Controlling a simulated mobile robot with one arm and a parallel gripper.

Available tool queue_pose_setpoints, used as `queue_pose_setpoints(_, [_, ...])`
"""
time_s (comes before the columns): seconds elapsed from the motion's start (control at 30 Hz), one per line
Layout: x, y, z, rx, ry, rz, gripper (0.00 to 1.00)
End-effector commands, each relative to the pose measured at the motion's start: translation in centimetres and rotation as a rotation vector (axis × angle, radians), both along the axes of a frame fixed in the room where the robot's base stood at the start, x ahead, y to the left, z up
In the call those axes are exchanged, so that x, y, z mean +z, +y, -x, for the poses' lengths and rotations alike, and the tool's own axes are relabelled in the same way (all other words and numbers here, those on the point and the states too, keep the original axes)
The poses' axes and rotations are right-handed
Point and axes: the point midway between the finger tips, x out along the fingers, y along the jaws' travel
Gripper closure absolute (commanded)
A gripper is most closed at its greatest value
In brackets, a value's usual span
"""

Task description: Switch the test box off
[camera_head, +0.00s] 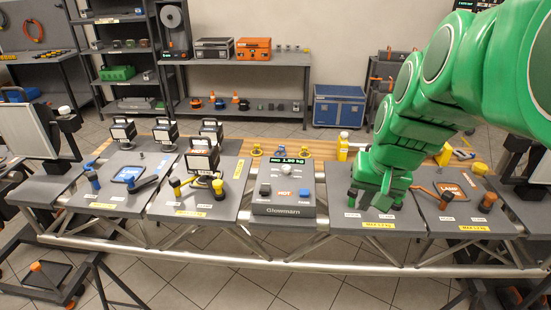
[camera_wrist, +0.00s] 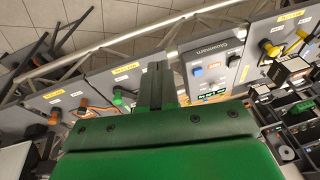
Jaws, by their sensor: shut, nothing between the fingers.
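The test box is most likely the grey Glowmarn box (camera_head: 284,208) in the middle of the bench. In the wrist view the box (camera_wrist: 204,54) shows a blue-topped control (camera_wrist: 197,71) and a dark one (camera_wrist: 233,61). I cannot tell the switch's position. My gripper (camera_head: 378,202) is shut and empty, over the panel right of the box; its fingers (camera_wrist: 157,72) appear beside the box in the wrist view.
Panels with levers and knobs flank the box: a LAMP panel (camera_head: 448,207) at right, lamp panels (camera_head: 193,207) at left. A standing lamp (camera_head: 203,158) rises close left of the box. A yellow bottle (camera_head: 343,146) stands behind my gripper. The space above the box looks clear.

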Motion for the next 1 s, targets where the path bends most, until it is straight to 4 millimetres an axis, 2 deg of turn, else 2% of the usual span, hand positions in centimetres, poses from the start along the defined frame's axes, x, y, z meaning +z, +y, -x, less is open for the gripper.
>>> queue_pose_setpoints(0.1, [-0.2,1.3,-3.2,-0.01,-0.036,0.031,1.0])
queue_pose_setpoints(0.27, [-0.6,3.8,-6.7,-0.02,-0.083,0.074,1.0])
queue_pose_setpoints(0.5, [-1.6,9.1,-11.2,-0.013,-0.163,0.124,1.0])
queue_pose_setpoints(0.7, [-2.3,14.7,-14.2,0.012,-0.243,0.147,1.0])
queue_pose_setpoints(0.9, [-3.2,19.8,-15.8,0.041,-0.302,0.153,1.0])
queue_pose_setpoints(1.0, [-3.4,21.4,-16.2,0.051,-0.323,0.15,1.0])
